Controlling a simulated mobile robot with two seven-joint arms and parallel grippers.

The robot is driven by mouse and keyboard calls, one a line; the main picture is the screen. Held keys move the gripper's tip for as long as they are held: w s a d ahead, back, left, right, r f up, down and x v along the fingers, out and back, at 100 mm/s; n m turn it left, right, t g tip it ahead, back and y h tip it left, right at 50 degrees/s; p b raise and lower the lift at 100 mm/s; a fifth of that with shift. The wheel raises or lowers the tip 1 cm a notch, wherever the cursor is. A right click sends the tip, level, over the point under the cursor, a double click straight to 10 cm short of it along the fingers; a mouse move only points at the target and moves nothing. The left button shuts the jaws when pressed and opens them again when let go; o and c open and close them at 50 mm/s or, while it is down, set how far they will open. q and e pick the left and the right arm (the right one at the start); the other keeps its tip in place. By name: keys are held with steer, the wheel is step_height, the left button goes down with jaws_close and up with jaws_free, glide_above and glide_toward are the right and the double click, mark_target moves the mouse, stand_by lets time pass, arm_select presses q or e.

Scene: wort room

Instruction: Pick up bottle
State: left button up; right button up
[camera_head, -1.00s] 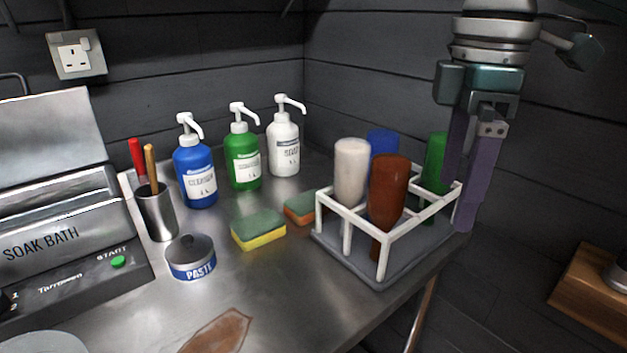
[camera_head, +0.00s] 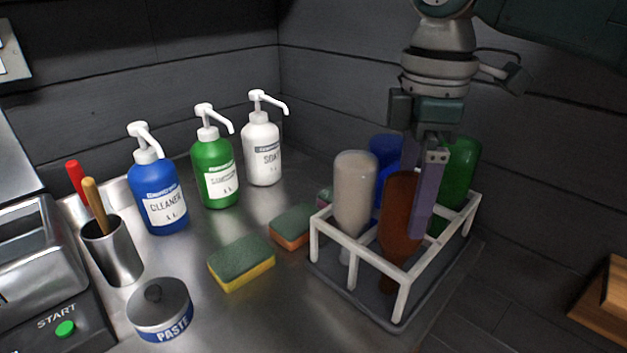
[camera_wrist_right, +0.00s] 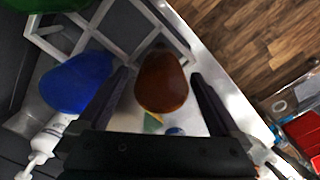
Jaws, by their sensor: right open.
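A white rack (camera_head: 345,240) on the metal counter holds a cream bottle (camera_head: 354,195), a brown bottle (camera_head: 397,215), a blue bottle (camera_head: 385,150) and a green bottle (camera_head: 461,165). My right gripper (camera_head: 418,195) is open and points down at the brown bottle, with one finger in front of part of it. In the right wrist view, the brown bottle (camera_wrist_right: 162,82) lies between the two open fingers, and the blue bottle (camera_wrist_right: 76,84) is outside the left finger. I cannot tell whether a finger touches the brown bottle. My left gripper is not in view.
Blue, green and white pump bottles (camera_head: 215,172) stand by the wall. A paste tin (camera_head: 160,310) and a metal cup (camera_head: 111,250) with handles are farther left. The counter's right edge is close to the rack.

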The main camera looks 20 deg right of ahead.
mark_target(398, 242)
step_height(398, 242, down, 4)
steer(key=shift+s+a+f, duration=0.1)
steer(key=shift+f, duration=0.05)
steer(key=c, duration=1.6)
